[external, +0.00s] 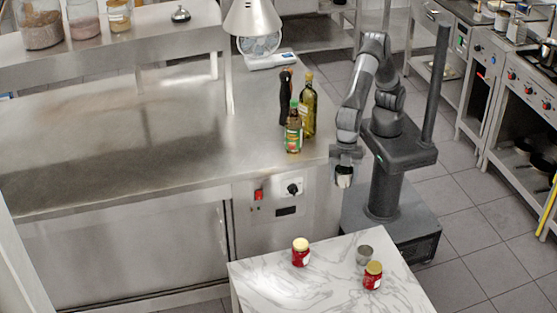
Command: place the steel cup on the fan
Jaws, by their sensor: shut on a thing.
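My gripper (346,161) is shut on a small steel cup (343,178), held beside the right end of the steel counter and above the floor. The cup is small in view and its upper part is covered by the gripper. A round, pale bladed thing that looks like the fan (260,45) stands at the back of the counter, partly hidden by the lamp shade. A second steel cup (364,255) stands on the marble-topped table.
A green-labelled bottle (293,133), an oil bottle (308,108) and a dark mill (285,100) stand near the counter's right end. Red jars (300,257) (372,278) stand on the marble table (320,290). The counter's left (90,140) is clear.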

